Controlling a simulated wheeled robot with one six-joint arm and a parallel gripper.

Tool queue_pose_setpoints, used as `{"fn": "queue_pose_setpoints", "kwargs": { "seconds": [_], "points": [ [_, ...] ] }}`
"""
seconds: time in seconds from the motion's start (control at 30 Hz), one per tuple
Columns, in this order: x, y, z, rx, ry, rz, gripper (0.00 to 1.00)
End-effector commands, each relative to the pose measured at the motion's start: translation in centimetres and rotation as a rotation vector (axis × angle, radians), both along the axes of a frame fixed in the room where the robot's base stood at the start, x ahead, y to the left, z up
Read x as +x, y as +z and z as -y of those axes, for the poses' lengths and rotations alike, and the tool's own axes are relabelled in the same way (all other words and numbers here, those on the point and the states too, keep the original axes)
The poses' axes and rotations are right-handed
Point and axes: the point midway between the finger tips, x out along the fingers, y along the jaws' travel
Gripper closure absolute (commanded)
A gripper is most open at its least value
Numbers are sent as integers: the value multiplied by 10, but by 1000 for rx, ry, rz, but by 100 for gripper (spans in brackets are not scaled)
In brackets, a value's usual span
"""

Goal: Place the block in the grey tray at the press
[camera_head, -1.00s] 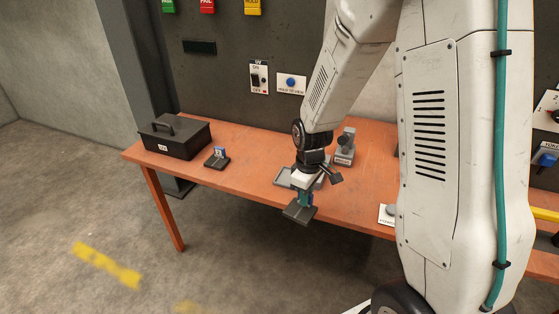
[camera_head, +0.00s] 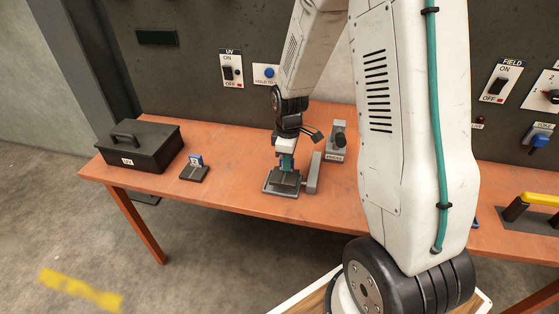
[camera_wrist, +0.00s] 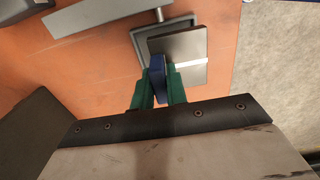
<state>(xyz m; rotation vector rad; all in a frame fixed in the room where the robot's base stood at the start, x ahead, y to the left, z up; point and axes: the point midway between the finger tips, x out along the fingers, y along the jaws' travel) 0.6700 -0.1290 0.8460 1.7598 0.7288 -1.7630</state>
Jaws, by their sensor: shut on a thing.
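My gripper (camera_head: 287,165) is over the front part of the table. In the wrist view its green fingers (camera_wrist: 159,88) are shut on the blue upright part of the block (camera_wrist: 157,66). The block's dark flat body (camera_wrist: 184,48), with a white stripe, is below the fingertips. It also shows in the head view (camera_head: 285,178). The grey tray (camera_wrist: 138,38) lies under the block, which overhangs one side of it in the wrist view. The tray's rim (camera_head: 281,192) shows in the head view. I cannot tell whether block and tray touch. The press (camera_head: 336,146) stands behind, to the right.
A grey plate (camera_head: 314,173) stands right of the tray. A black lidded box (camera_head: 140,147) and a dark stand with a blue tag (camera_head: 195,168) are on the orange table (camera_head: 235,187) to the left. A dark panel with switches (camera_head: 231,70) rises behind. The table front edge is near.

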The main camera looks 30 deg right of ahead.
Motion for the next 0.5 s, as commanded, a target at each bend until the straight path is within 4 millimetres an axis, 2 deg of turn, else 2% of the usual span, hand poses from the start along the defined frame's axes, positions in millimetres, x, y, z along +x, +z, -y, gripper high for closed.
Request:
{"fn": "queue_pose_setpoints", "kwargs": {
  "seconds": [0.27, 0.4, 0.5],
  "points": [
    [9, -3, 3, 0, 5, 0, 100],
    [7, -28, 5, 1, 1, -4, 100],
    [7, -36, 4, 1, 2, -1, 100]
  ]
}}
